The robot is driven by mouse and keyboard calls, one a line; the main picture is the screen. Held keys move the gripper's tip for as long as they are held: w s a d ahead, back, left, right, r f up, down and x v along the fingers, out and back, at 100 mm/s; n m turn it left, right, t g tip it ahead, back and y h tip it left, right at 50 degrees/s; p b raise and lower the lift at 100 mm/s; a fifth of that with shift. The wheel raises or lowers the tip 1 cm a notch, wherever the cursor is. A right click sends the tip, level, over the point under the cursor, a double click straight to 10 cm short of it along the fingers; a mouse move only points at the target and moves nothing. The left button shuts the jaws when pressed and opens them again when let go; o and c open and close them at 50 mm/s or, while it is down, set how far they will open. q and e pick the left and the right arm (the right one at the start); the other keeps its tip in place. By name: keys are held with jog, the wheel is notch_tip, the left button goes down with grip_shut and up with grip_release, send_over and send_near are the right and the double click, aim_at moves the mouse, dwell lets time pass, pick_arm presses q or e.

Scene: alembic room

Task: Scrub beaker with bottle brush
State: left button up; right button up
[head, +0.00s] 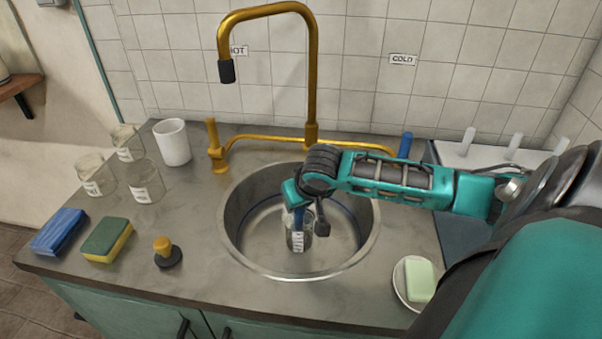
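A clear glass beaker (297,240) with a white label stands in the round metal sink (236,247). My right gripper (306,220) reaches in from the right and points down over this beaker. A dark finger shows at the beaker's right side. My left gripper is not in view.
Several labelled beakers (146,184) and a white cup (172,143) stand at the left. A brass faucet (313,80) rises behind the sink. Soap (419,278) sits on a dish at right.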

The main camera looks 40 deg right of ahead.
jog(key=shift+s+a+f, duration=0.1)
jog(key=shift+s+a, duration=0.05)
jog(key=shift+s, duration=0.05)
jog(key=shift+s+d, duration=0.1)
jog(key=shift+d, duration=0.5)
jog(key=shift+w+a, duration=0.2)
jog(key=shift+w, duration=0.4)
jog(key=shift+s+a, duration=0.4)
jog(key=shift+s, duration=0.05)
jog(key=shift+w+d+r, duration=0.1)
jog(key=shift+d+r, duration=0.1)
jog(key=shift+r, duration=2.9)
jog(key=shift+d+r, duration=0.15)
jog(key=shift+r, duration=2.95)
